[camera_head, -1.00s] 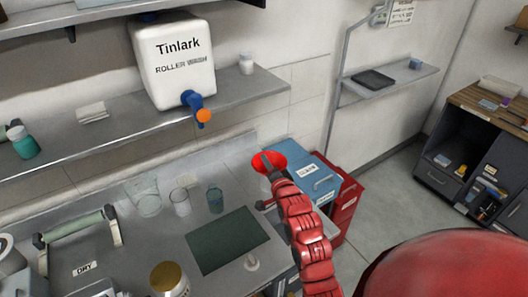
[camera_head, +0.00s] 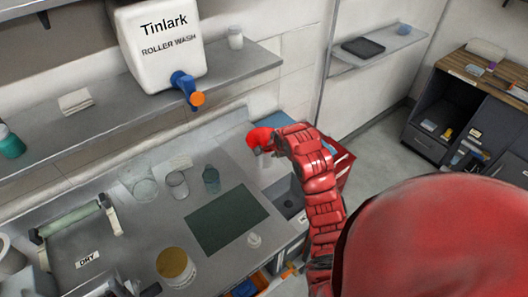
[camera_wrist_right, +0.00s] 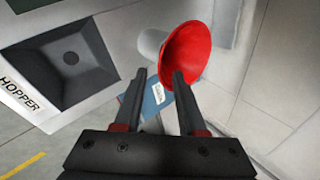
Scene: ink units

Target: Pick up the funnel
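In the right wrist view the two fingers (camera_wrist_right: 160,76) stand apart, the right fingertip in front of the funnel's mouth and the left one just below the spout. Whether either finger touches it cannot be told. What supports the funnel is hidden. My left gripper is out of view.
A blue box (camera_head: 272,119) stands behind my right arm. Glass jars (camera_head: 177,184) and a dark green mat (camera_head: 227,218) are on the counter.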

